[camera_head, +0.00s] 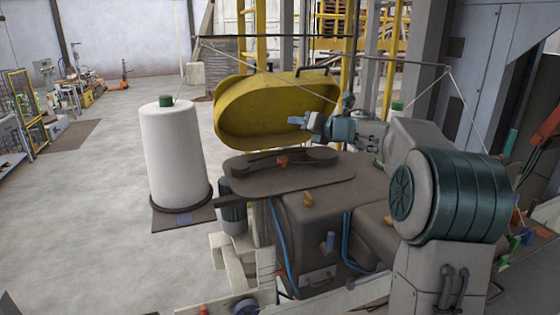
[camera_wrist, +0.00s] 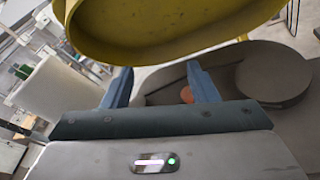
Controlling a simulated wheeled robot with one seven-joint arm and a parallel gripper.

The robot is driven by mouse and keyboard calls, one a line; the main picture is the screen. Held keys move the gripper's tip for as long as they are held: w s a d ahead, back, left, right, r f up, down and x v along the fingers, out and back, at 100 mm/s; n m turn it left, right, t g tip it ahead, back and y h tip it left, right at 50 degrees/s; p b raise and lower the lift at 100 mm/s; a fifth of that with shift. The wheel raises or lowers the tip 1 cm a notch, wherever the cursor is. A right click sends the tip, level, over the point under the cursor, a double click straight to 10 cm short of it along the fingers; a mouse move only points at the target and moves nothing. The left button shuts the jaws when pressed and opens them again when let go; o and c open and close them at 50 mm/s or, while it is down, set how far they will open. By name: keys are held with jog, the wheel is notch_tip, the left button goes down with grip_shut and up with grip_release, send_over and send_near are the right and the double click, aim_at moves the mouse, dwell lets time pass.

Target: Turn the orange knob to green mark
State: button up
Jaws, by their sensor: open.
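The orange knob (camera_head: 283,161) sits on the dark, flat top of the machine (camera_head: 335,183), below the raised yellow cover. In the wrist view the orange knob (camera_wrist: 187,94) shows just inside my right-hand finger, partly hidden by it. My gripper (camera_head: 296,121) is open and empty, with blue fingers. It is above the machine top, a little right of and higher than the knob, apart from it. In the wrist view my gripper (camera_wrist: 158,70) has its two fingers spread wide. I cannot make out a green mark by the knob.
The yellow cover (camera_head: 270,108) stands open close behind my gripper; it also fills the top of the wrist view (camera_wrist: 160,28). A large white thread spool (camera_head: 172,155) stands at left. A smaller tan knob (camera_head: 308,200) is on the machine's front edge. Open floor lies left.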

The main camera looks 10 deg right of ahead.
aim_at(284, 158)
jog(key=d+f+n+g+y, duration=0.1)
jog(key=f+n, duration=0.1)
jog(key=n, duration=0.1)
jog(key=d+f+n+g+y, duration=0.1)
jog(key=d+f+n+g, duration=0.1)
jog(key=f+n, duration=0.1)
jog(key=d+f+n+g, duration=0.1)
jog(key=f+n, duration=0.1)
jog(key=n, duration=0.1)
jog(key=shift+d+f+y, duration=0.15)
jog(key=shift+f+y, duration=0.1)
jog(key=shift+y, duration=0.15)
jog(key=shift+d+f+n+g, duration=0.2)
jog(key=shift+f+n+g, duration=0.1)
jog(key=shift+g, duration=0.1)
jog(key=shift+f, duration=0.2)
jog(key=p+x, duration=0.4)
jog(key=x, duration=0.9)
jog(key=shift+a+f, duration=0.15)
jog(key=shift+a, duration=0.15)
jog(key=c, duration=1)
